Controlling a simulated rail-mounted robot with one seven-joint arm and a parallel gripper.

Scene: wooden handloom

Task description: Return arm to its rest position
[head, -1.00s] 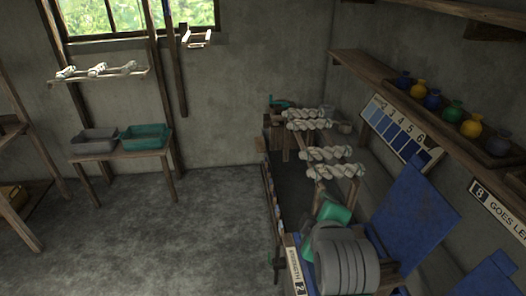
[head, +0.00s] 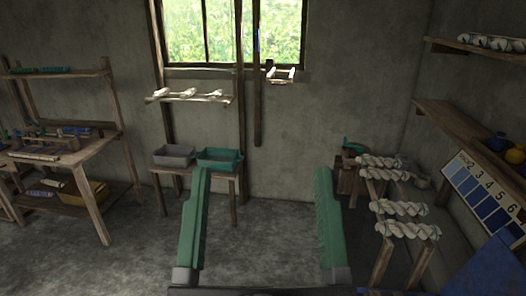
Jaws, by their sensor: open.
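My gripper (head: 263,174) is in the lower middle of the head view. Its two long green fingers stand wide apart and point away from me towards the back wall. Nothing is held between them; grey floor and wall show through the gap. The left finger overlaps the view of the teal tub (head: 219,157) on the low bench. The rest of my arm is mostly below the picture edge.
A grey tub (head: 174,155) stands beside the teal one. Skeins (head: 401,208) hang over wooden racks at the right, near a numbered blue card (head: 483,186). A wooden workbench (head: 75,150) stands at the left. Open floor (head: 130,240) lies between.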

